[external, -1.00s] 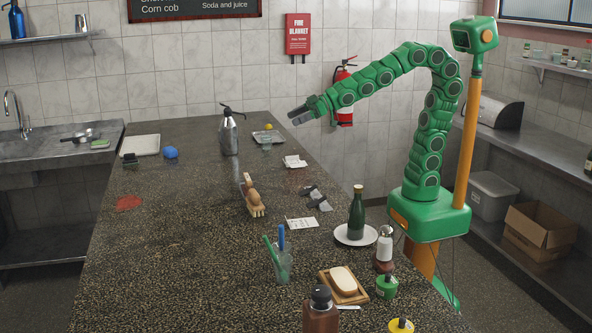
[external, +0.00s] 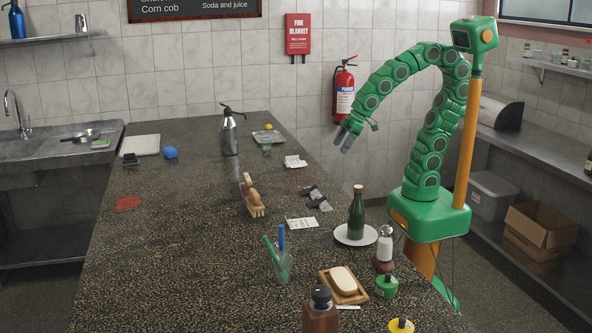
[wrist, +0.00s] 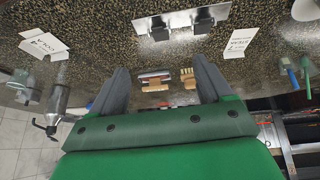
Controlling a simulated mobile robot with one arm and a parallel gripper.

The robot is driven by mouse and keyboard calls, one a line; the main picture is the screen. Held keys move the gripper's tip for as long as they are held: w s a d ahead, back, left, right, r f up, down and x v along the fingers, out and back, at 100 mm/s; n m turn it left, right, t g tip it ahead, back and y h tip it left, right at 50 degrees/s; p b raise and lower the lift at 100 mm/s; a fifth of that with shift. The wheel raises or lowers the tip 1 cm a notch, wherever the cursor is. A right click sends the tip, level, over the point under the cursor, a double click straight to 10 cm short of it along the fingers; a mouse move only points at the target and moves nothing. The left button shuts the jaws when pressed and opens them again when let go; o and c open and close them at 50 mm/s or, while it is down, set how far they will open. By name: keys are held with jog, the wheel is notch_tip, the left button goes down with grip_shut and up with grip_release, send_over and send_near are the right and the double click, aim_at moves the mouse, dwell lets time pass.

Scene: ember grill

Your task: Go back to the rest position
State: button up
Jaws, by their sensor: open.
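My green arm curves up from its base and bends down over the right side of the counter. My gripper (external: 346,142) hangs in the air at the arm's end, in front of the wall, pointing down and to the left. Its two grey fingers are apart with nothing between them. In the wrist view my gripper (wrist: 160,88) is also open and empty, with the counter top beyond the fingers.
The speckled counter (external: 190,260) holds a metal dispenser (external: 229,132), a wooden brush (external: 252,195), a green bottle (external: 357,214) on a white plate (external: 341,236), and a soap tray (external: 330,291). A fire extinguisher (external: 344,90) hangs behind my arm. The counter's left middle is mostly clear.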

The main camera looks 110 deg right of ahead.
jog(key=s+a+f+g, duration=0.1)
jog(key=s+f+g, duration=0.1)
jog(key=s, duration=0.7)
jog(key=s+a+f+g, duration=0.2)
jog(key=s+g, duration=0.3)
jog(key=s, duration=0.5)
jog(key=shift+s+a+y, duration=0.15)
jog(key=shift+s+y, duration=0.05)
jog(key=shift+y, duration=0.2)
